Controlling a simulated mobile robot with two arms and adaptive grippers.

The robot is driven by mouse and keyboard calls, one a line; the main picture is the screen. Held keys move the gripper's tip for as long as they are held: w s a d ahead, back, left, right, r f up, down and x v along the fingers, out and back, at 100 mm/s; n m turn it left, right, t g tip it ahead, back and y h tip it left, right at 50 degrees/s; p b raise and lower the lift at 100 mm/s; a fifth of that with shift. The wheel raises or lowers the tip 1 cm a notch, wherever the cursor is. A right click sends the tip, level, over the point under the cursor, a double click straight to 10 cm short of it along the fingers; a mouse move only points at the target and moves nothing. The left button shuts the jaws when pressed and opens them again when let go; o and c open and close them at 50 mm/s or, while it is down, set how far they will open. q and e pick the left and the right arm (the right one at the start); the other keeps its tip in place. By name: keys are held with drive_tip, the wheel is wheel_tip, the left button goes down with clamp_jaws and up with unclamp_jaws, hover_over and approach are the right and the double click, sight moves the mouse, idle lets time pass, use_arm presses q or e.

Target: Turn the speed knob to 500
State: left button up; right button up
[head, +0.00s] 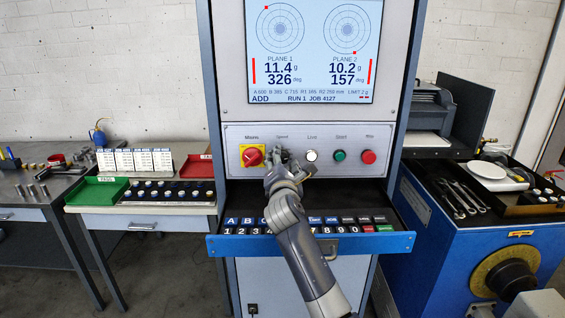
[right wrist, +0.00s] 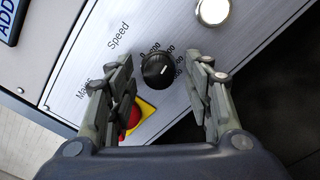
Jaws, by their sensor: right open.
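The black speed knob (right wrist: 158,71) sits on the silver control panel (head: 330,133), under the label "Speed". It has a white pointer line and a printed scale around it, with some numbers hidden or too small to read. My right gripper (head: 279,160) is in front of the knob and mostly hides it in the head view. In the right wrist view, my right gripper (right wrist: 164,66) is open, with one finger on each side of the knob and visible gaps between. My left gripper is not in view.
Left of the knob is the red main switch (head: 252,156) on a yellow plate. To the right are a white lamp (head: 312,156), a green start button (head: 340,156) and a red button (head: 368,157). A blue keyboard drawer (head: 390,241) juts out below the panel.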

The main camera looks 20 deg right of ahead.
drive_tip(key=shift+s, duration=0.1)
drive_tip(key=c, duration=1.1)
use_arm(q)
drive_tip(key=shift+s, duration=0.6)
use_arm(e)
drive_tip(key=m, duration=0.2)
drive_tip(key=shift+m, duration=0.4)
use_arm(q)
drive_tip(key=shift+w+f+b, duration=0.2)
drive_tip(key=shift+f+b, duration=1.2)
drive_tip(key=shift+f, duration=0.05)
use_arm(e)
drive_tip(key=shift+r+m, duration=0.1)
drive_tip(key=shift+m, duration=6.4)
